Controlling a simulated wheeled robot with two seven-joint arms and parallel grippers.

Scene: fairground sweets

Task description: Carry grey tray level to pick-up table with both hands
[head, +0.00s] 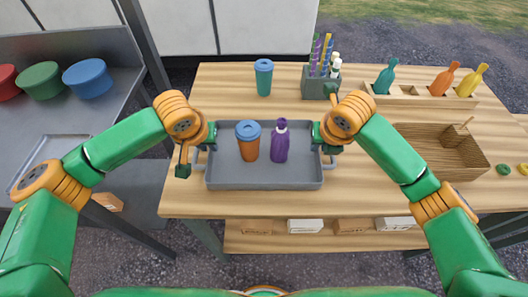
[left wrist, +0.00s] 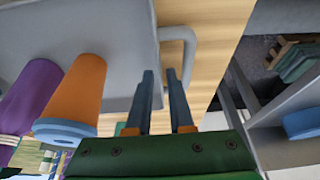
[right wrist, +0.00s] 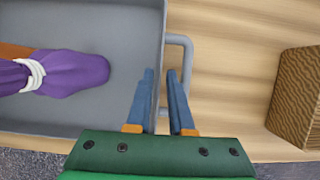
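The grey tray (head: 265,183) lies flat on the wooden table (head: 380,185), with a loop handle at each end. An orange cup with a blue lid (head: 248,146) and a purple bottle with a white neck ring (head: 280,145) stand upright in it. My left gripper (head: 195,158) is at the left handle (left wrist: 190,55); its fingers (left wrist: 161,85) are apart with nothing visibly clamped between them. My right gripper (head: 327,158) is at the right handle (right wrist: 187,75); its fingers (right wrist: 161,85) are also apart, beside the handle's bar. I cannot tell which surface is the pick-up table.
Behind the tray stand a teal cup (head: 263,78) and a grey holder (head: 318,84) with straws. A wooden rack (head: 408,91) holds coloured bottles; a wooden crate (head: 445,158) is at right. A grey counter (head: 75,135) with coloured tubs is at left, across a gap.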

